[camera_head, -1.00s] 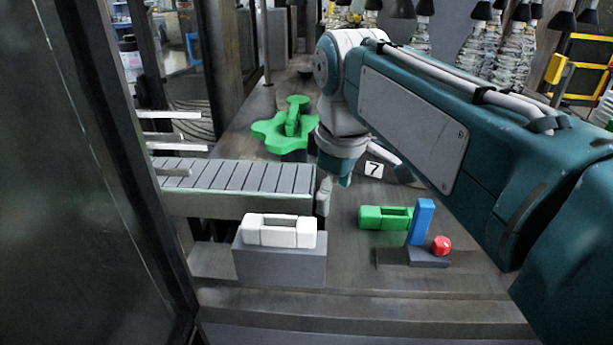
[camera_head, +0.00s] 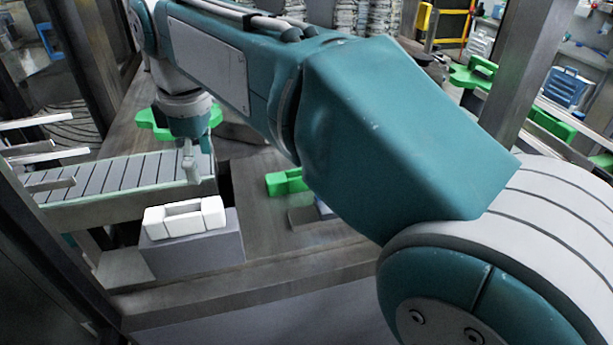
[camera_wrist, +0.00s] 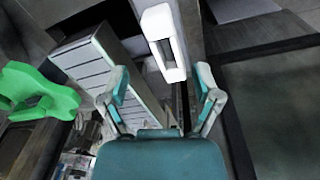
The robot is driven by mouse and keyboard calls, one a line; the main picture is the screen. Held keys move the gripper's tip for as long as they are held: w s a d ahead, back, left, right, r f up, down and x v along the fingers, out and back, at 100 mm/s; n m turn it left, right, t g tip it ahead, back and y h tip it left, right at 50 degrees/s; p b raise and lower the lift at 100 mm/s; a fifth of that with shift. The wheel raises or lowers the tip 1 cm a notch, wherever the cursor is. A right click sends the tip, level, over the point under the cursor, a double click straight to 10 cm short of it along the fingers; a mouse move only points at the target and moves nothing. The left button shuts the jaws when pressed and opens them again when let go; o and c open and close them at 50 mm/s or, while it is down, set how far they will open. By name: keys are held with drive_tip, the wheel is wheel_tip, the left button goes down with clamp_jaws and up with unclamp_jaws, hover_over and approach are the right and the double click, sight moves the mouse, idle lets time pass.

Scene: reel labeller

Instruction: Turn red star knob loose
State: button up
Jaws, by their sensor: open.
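No red star knob shows in either view now. My gripper (camera_head: 191,172) points down near the right end of the slatted conveyor in the head view. In the wrist view my gripper (camera_wrist: 163,85) has its two fingers spread apart with nothing held between them. A white handle block (camera_wrist: 163,42) lies beyond the fingertips. A green star-shaped piece (camera_wrist: 35,93) is at the left of the wrist view.
The white handle block (camera_head: 186,217) sits on a grey box (camera_head: 193,246) in front of the conveyor (camera_head: 110,178). A green handle (camera_head: 285,182) is partly behind my arm. Green star lobes (camera_head: 152,122) show behind my gripper. A dark frame stands at left.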

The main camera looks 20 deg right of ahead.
drive_tip(key=s+d+f+n+t+y, duration=0.1)
drive_tip(key=d+f+n+t+y, duration=0.25)
drive_tip(key=d+n, duration=0.7)
drive_tip(key=s+d+f+n+t+y, duration=0.1)
drive_tip(key=d+f+n+t+y, duration=0.3)
drive_tip(key=d+n, duration=0.6)
drive_tip(key=s+d+f+n+t+y, duration=0.15)
drive_tip(key=d+f+n, duration=0.35)
drive_tip(key=d+n, duration=0.55)
drive_tip(key=shift+m, duration=0.7)
drive_tip(key=x, duration=0.3)
drive_tip(key=w+d+x, duration=0.1)
drive_tip(key=x, duration=0.6)
drive_tip(key=shift+w+f, duration=0.3)
drive_tip(key=shift+w, duration=0.15)
drive_tip(key=shift+t, duration=0.3)
clamp_jaws()
